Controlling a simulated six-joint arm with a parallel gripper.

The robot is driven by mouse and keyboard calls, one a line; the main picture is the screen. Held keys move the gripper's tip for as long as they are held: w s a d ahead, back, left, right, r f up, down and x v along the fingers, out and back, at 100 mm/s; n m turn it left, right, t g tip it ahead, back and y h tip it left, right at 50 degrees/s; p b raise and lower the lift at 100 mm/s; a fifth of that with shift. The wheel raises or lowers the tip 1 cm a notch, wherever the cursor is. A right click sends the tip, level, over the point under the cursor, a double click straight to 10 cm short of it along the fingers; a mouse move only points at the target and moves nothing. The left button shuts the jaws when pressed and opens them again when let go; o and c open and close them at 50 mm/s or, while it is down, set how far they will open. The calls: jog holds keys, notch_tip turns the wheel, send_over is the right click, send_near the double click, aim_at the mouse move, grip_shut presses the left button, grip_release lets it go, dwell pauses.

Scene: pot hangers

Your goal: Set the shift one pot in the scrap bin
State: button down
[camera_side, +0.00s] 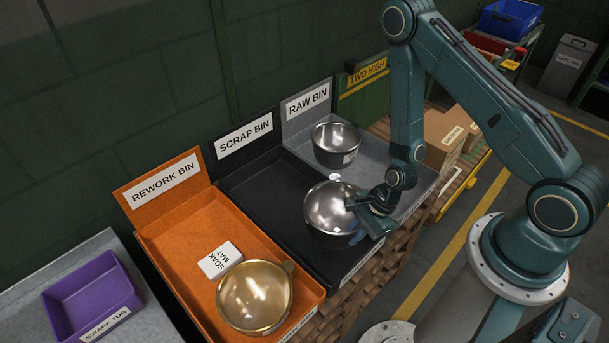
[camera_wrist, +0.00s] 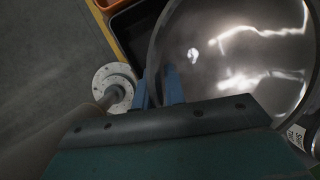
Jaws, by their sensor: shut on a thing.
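My gripper (camera_side: 362,201) is shut on the rim of a shiny steel pot (camera_side: 330,207). The pot is upright, over the right part of the black scrap bin (camera_side: 262,188); I cannot tell whether it touches the bin floor. In the wrist view the blue fingers (camera_wrist: 159,88) straddle the wall of the steel pot (camera_wrist: 235,60). A second steel pot (camera_side: 337,146) stands in the grey raw bin (camera_side: 375,170), with a small label. A brass pot (camera_side: 254,296) sits in the orange rework bin (camera_side: 190,232).
A white soak mat (camera_side: 220,260) lies in the rework bin. A purple swarf tub (camera_side: 92,295) stands at the far left. Cardboard boxes (camera_side: 447,135) stand right of the raw bin. The back left of the scrap bin is bare.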

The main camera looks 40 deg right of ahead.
jog(key=shift+f, duration=1.75)
jog(key=shift+f, duration=1.9)
jog(key=shift+f, duration=0.1)
jog(key=c, duration=1.7)
grip_release()
jog(key=shift+c, duration=0.2)
jog(key=v, duration=1.2)
